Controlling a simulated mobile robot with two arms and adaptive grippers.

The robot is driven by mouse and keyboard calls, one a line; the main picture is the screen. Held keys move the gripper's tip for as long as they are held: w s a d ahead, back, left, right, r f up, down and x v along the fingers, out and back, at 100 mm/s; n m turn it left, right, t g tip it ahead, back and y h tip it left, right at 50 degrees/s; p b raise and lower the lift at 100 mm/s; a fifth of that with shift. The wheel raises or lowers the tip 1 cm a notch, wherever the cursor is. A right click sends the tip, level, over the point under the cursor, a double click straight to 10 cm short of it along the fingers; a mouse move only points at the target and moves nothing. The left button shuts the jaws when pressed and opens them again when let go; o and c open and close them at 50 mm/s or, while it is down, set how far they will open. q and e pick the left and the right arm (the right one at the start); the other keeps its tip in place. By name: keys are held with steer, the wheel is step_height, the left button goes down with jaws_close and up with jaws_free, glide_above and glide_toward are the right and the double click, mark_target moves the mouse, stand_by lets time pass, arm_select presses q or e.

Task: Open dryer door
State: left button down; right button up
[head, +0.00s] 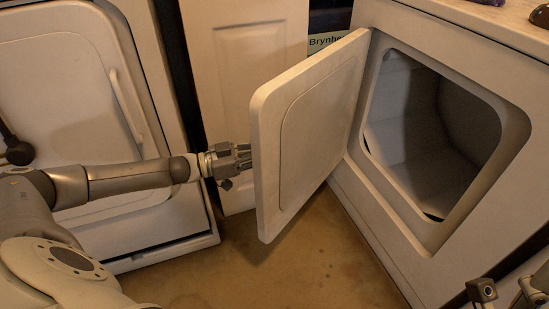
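The dryer (355,205) stands at the right in the head view. Its white door (312,130) is swung wide open to the left, hinged at the left side of the opening. The dark square drum opening (425,130) is exposed and looks empty. My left gripper (243,157) is at the door's free edge, on its outer side. The fingertips are partly hidden behind the door, so whether they hold a handle there cannot be seen. My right gripper (505,291) shows only in part at the bottom right corner, in front of the dryer and away from the door.
A second white appliance (60,100) with a shut door and a handle (126,105) stands at the left. A white panelled door (245,60) is behind my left gripper. Bare brown floor (300,255) lies between the machines. Small dark items sit on the dryer's top.

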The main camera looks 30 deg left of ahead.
arm_select(q)
steer(key=shift+w+a, duration=0.1)
steer(key=shift+a, duration=0.3)
steer(key=c, duration=1.5)
jaws_free()
steer(key=shift+o, duration=0.2)
steer(key=v, duration=1.2)
steer(key=shift+c, duration=0.4)
